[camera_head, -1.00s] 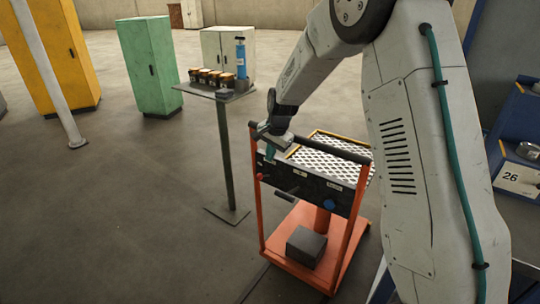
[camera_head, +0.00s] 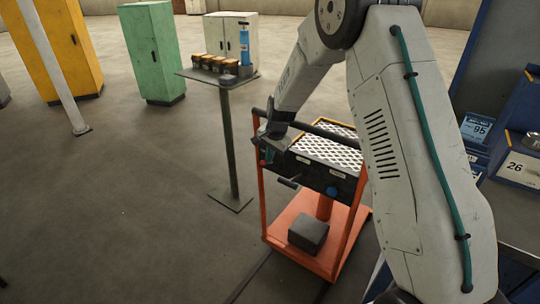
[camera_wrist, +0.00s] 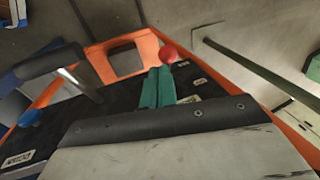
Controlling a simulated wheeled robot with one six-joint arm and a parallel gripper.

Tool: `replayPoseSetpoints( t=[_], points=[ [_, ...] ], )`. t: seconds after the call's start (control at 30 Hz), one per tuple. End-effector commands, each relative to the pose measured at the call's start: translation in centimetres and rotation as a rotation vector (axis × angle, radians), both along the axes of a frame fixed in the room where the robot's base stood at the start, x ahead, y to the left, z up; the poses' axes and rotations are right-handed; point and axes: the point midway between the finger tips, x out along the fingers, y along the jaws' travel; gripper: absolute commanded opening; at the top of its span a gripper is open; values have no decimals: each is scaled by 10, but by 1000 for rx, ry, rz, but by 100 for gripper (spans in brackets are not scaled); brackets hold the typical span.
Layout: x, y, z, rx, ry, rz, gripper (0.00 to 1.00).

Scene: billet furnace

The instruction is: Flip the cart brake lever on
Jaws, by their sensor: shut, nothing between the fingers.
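The orange cart (camera_head: 265,215) stands in the middle of the head view with a dark control panel (camera_head: 310,172) on its near side. A lever with a black grip (camera_head: 288,182) sticks out of the panel; in the wrist view its grip (camera_wrist: 48,63) and metal shaft show at left. My gripper (camera_head: 268,154) is at the panel's left end, left of this lever and apart from it. Its teal fingers (camera_wrist: 157,88) are shut and empty. A red ball knob (camera_wrist: 168,54) shows at the fingertips; I cannot tell whether they touch. My gripper hides this knob in the head view.
A blue knob (camera_head: 332,191) is on the panel's right part. The cart's dark handlebar (camera_head: 335,138) runs above the panel. Blue bins (camera_head: 515,165) are at right. The left floor is clear.

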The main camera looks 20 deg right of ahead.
Motion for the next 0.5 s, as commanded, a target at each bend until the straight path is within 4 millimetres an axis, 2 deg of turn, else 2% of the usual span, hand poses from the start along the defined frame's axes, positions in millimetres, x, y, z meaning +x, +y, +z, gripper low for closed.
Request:
replayPoseSetpoints(
  t=[0.5],
  points=[
    [-4, 6, -5, 0, 1, 0, 0]
  ],
)
